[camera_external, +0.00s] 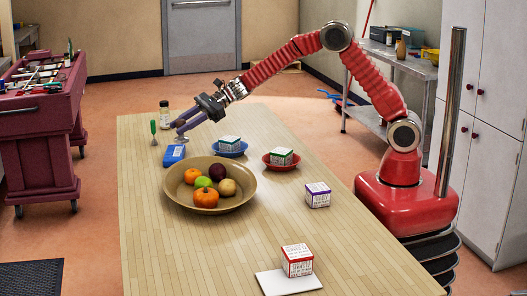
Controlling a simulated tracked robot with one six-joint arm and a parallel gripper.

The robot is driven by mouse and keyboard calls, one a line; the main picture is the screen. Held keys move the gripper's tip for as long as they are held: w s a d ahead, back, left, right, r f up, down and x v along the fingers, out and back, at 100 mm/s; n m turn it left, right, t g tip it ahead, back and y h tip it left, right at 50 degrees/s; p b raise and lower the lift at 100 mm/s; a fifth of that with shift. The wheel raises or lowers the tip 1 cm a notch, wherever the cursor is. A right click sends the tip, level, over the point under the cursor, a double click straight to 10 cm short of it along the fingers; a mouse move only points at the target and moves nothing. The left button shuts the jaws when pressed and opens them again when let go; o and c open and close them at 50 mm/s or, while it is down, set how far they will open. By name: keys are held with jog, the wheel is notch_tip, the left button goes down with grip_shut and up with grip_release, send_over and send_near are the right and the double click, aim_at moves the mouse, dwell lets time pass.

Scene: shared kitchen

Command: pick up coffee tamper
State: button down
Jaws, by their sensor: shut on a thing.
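My gripper (181,127) is at the far left part of the wooden table, reaching down from the right. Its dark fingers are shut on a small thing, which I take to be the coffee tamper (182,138). Only a little silvery part of it shows below the fingertips; the fingers hide the rest. It is just above or on the tabletop; I cannot tell which. A blue block (174,154) lies just in front of it.
A wide fruit bowl (210,205) is in front. Boxes sit in a blue dish (243,150), in a red dish (268,163) and on a white board (275,284). A purple-marked box (318,195) stands right.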

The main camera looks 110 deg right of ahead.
aim_at(181, 120)
notch_tip(181, 120, up, 7)
jog(key=shift+f, duration=0.2)
dwell(0.6)
jog(key=w, duration=0.3)
dwell(0.3)
jog(key=shift+f, duration=3.05)
jog(key=shift+f, duration=0.1)
jog(key=shift+f, duration=1.8)
